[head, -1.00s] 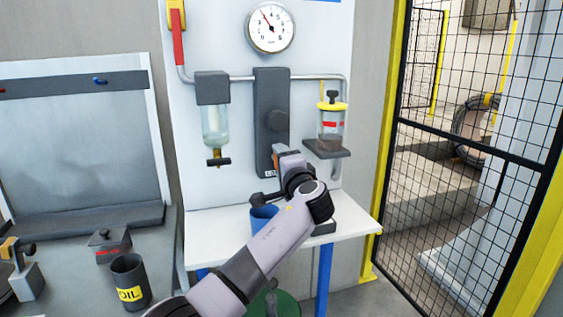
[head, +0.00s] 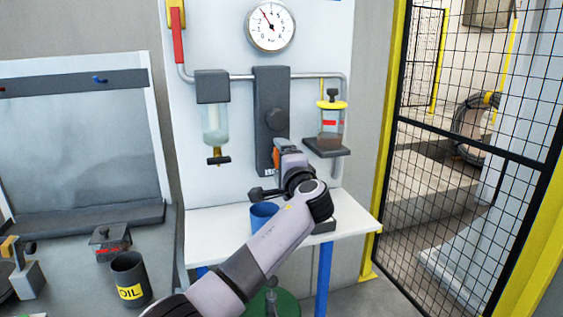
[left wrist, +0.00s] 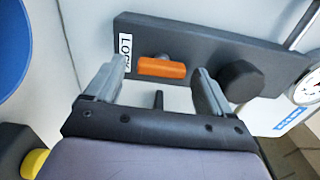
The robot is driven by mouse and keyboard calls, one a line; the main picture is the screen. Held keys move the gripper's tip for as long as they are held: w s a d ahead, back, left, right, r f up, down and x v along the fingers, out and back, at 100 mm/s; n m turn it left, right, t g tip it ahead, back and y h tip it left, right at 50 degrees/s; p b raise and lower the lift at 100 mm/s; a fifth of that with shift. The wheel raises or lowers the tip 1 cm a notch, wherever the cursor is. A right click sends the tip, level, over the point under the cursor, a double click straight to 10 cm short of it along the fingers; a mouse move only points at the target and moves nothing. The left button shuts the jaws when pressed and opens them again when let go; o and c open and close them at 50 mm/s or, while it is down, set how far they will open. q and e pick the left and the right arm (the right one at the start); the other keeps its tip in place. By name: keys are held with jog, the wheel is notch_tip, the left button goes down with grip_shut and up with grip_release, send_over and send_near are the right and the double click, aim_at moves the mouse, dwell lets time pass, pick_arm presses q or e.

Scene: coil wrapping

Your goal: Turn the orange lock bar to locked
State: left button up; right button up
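The orange lock bar (left wrist: 162,68) sits on a dark grey plate (left wrist: 215,50) on the wall panel. In the left wrist view the bar lies along the plate's length, with a white LOCK label (left wrist: 125,52) beyond its left end. My left gripper (left wrist: 160,76) is open, with one finger towards each end of the bar and gaps showing. I cannot tell whether the fingertips reach its depth. In the head view my left gripper (head: 284,155) covers most of the bar, and only a sliver of orange (head: 276,152) shows. My right gripper is not in view.
A round black knob (left wrist: 243,80) is on the same plate, close to one finger. A glass bowl (head: 214,125) and a yellow-capped jar (head: 331,122) flank the plate. A blue cup (head: 263,215) stands on the white shelf (head: 218,228) below.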

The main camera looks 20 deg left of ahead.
pick_arm(q)
jog(key=b+v, duration=0.1)
jog(key=v, duration=0.6)
dwell(0.5)
jog(key=shift+s, duration=0.1)
